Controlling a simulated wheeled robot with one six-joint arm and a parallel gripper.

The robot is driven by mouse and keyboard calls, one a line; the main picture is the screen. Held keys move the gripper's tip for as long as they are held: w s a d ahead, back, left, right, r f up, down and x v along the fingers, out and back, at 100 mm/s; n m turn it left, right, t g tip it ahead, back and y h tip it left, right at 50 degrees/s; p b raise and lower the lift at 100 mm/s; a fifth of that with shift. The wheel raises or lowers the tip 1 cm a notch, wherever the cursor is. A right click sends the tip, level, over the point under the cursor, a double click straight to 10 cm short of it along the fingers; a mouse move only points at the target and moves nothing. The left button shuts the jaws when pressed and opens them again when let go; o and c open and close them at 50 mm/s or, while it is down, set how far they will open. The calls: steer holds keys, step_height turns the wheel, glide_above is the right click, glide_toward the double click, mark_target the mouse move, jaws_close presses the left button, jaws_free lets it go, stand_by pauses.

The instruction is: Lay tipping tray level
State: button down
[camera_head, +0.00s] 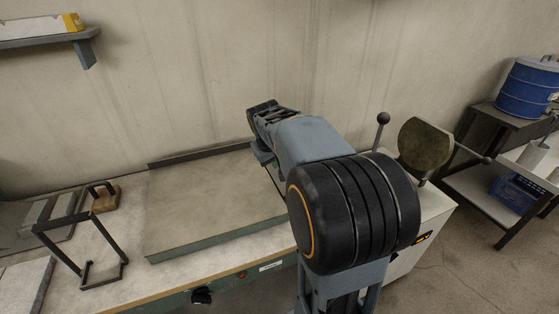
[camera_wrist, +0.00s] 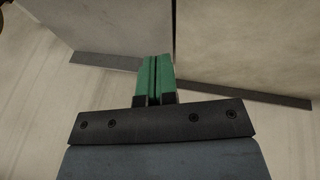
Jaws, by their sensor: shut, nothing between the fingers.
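A broad grey tray (camera_head: 205,205) with a green front edge and a dark strip along its back lies on the bench in the head view. It looks flat or nearly so; a slight slope cannot be told. I take it for the tipping tray. My arm covers its right end. My gripper (camera_wrist: 154,62) shows in the wrist view with its green fingers shut together and nothing between them.
A dark metal frame (camera_head: 85,245) and a wooden block with a handle (camera_head: 103,196) stand on the bench left of the tray. A tilted round dish (camera_head: 425,145) with ball-ended levers is right of my arm. A blue drum (camera_head: 526,90) stands far right.

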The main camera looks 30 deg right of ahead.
steer(key=a+v, duration=0.1)
steer(key=v, duration=0.6)
steer(key=shift+a, duration=0.25)
steer(key=s+a+f+n+y+p, duration=0.1)
steer(key=s+a+f+y+p, duration=0.2)
steer(key=s+a, duration=1)
step_height(320, 180, down, 3)
steer(key=p, duration=0.2)
steer(key=shift+s+t+y+p, duration=0.3)
steer(key=shift+s+t, duration=0.05)
steer(key=shift+t, duration=0.05)
